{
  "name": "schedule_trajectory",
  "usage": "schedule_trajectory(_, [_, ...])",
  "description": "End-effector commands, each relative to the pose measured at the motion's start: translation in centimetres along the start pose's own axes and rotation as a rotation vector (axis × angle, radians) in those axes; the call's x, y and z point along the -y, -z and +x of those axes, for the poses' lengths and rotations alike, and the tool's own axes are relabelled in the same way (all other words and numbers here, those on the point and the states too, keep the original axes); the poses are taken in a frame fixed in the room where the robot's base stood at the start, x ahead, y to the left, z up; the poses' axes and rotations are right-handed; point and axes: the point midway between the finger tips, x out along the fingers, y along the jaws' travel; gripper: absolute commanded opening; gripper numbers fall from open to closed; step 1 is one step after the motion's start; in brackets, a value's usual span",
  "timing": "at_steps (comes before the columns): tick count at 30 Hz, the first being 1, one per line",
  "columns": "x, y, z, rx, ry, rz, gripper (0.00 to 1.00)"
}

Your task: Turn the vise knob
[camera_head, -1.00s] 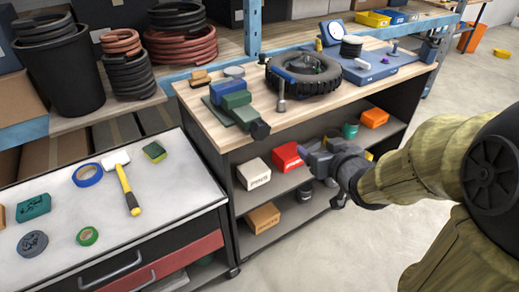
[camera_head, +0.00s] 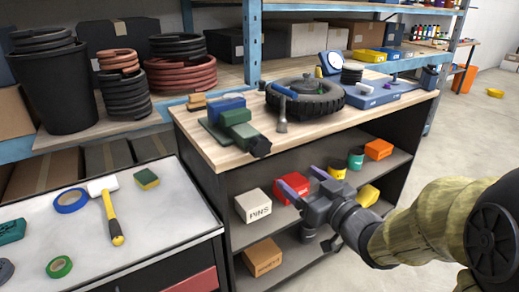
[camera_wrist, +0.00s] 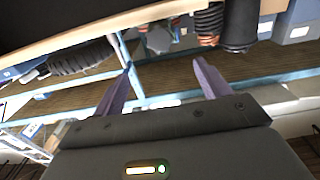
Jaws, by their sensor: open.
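The vise (camera_head: 236,122), with a green body and a blue block beside it, sits at the near left corner of the wooden workbench top (camera_head: 205,150). Its dark knob (camera_head: 258,147) juts out over the front edge. My gripper (camera_head: 306,181) is open and empty, with purple fingers, in front of the bench shelves, below and to the right of the knob and apart from it. In the wrist view, my open gripper (camera_wrist: 158,50) has a dark grey rounded thing beyond its fingertips, perhaps the knob; I cannot tell for sure.
A tire (camera_head: 318,104) and a blue device (camera_head: 372,96) are on the bench top. Boxes, including a white one (camera_head: 252,206), and cans fill the shelves below. A white-topped cabinet (camera_head: 150,215) with a hammer (camera_head: 107,208) stands at left. Open floor lies at right.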

Motion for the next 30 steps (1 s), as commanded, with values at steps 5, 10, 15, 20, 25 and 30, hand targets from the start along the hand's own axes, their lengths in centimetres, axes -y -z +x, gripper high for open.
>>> schedule_trajectory(5, [0.0,0.3,0.7,0.000,0.002,0.003,0.76])
schedule_trajectory(10, [0.0,0.4,2.0,0.001,0.003,0.005,0.76])
schedule_trajectory(15, [0.0,0.5,3.2,0.003,0.003,0.005,0.76])
schedule_trajectory(20, [-0.1,0.6,3.8,-0.001,0.005,0.007,0.76])
schedule_trajectory(25, [-0.2,0.6,4.5,-0.002,0.005,0.007,0.76])
schedule_trajectory(30, [-0.1,0.6,5.2,-0.001,0.004,0.007,0.76])
